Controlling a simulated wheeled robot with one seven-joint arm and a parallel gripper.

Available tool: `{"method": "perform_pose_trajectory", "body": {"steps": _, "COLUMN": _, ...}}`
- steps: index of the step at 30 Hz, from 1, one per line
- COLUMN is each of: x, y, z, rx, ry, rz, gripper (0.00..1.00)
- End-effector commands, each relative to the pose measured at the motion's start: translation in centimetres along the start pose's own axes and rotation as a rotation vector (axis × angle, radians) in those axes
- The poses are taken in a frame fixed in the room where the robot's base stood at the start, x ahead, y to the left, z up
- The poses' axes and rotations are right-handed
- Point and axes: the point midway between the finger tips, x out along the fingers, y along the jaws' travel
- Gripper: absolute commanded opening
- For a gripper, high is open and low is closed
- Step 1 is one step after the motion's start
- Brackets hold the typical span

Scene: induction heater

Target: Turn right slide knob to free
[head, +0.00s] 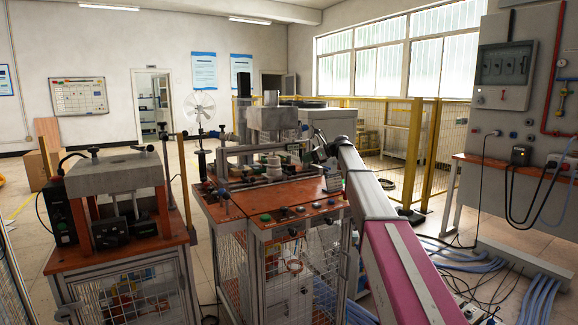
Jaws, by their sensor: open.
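The induction heater machine (275,118) stands on an orange-topped bench (262,232) in the middle of the head view. Its front panel carries several small buttons and knobs, including a green one (266,218). I cannot single out the right slide knob; it is too small or hidden near my arm. My arm reaches in from the lower right. My gripper (318,153) is small and dark at its far end, at the right side of the machine. It is open, and no object shows between its fingers. I cannot tell whether it touches the machine.
A second machine (115,175) on an orange table stands at the left. Yellow mesh fencing (408,145) runs behind. A grey electrical cabinet (515,90) stands at the right. Blue hoses (460,255) and cables lie on the floor at the right.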

Motion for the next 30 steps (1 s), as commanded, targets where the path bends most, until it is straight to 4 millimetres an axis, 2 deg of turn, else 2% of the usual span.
{"method": "perform_pose_trajectory", "body": {"steps": 16, "x": 8.7, "y": -0.1, "z": 0.0, "rx": -0.002, "ry": 0.002, "rz": 0.005, "gripper": 0.41}}
{"method": "perform_pose_trajectory", "body": {"steps": 22, "x": 10.1, "y": -0.1, "z": -0.1, "rx": -0.001, "ry": 0.001, "rz": 0.003, "gripper": 0.41}}
{"method": "perform_pose_trajectory", "body": {"steps": 30, "x": 10.3, "y": -0.1, "z": -0.1, "rx": -0.001, "ry": 0.001, "rz": 0.003, "gripper": 0.41}}
